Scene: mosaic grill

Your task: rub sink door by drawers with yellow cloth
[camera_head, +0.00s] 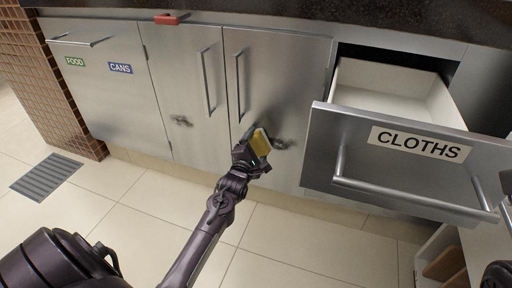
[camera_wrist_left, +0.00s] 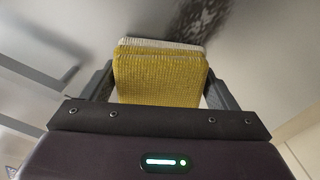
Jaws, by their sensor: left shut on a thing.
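My left gripper (camera_head: 256,142) is shut on the folded yellow cloth (camera_head: 261,142). It holds the cloth close to the sink door by the drawers (camera_head: 275,85), a steel door with a vertical handle on its left side. A dark smudge (camera_head: 285,144) shows on this door just right of the cloth. In the left wrist view the cloth (camera_wrist_left: 160,78) sits between the fingers, and the dark smudge (camera_wrist_left: 203,25) lies above it. I cannot tell whether the cloth touches the door. My right gripper is not clearly in view.
The drawer labelled CLOTHS (camera_head: 400,165) is pulled open to the right and looks empty. The other sink door (camera_head: 180,90) has a smaller smudge (camera_head: 181,121). A red object (camera_head: 168,19) is at the counter edge. A floor grate (camera_head: 47,175) lies at left.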

